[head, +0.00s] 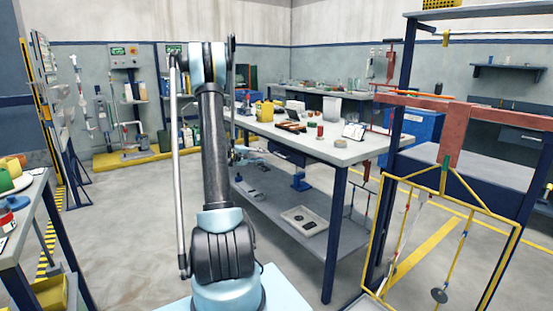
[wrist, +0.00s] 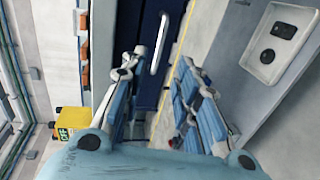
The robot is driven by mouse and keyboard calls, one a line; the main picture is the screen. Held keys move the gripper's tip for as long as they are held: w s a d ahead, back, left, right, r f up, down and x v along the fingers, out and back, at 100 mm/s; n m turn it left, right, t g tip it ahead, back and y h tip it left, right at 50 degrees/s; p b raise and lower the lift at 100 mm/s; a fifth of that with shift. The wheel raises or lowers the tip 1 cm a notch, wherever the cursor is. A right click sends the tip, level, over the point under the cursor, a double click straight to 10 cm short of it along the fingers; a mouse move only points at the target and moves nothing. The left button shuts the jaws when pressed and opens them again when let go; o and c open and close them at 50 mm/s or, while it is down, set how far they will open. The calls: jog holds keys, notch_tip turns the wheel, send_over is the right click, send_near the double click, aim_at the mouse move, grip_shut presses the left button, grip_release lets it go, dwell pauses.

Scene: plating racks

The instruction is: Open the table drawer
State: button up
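The work table (head: 345,150) stands right of my arm. Its dark blue drawer (head: 287,154) sits under the table top and looks shut. In the wrist view, the dark blue drawer front (wrist: 143,35) shows a pale bar handle (wrist: 160,43). My gripper (wrist: 161,65) is open, its two blue fingers spread wide. The handle appears in the gap between the fingertips, beyond them, and nothing is held. In the head view, my gripper (head: 246,155) is beside the table's near side below the top, partly hidden by my arm.
The table top holds a yellow container (head: 264,111), several small items and a tablet. A tray (head: 304,220) lies on the lower shelf, also in the wrist view (wrist: 262,70). A yellow frame rack (head: 376,245) stands at right.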

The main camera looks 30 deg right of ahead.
aim_at(279, 155)
jog(key=x, duration=1)
jog(key=shift+d+f, duration=0.1)
jog(key=shift+d, duration=0.15)
jog(key=shift+s, duration=0.1)
grip_shut()
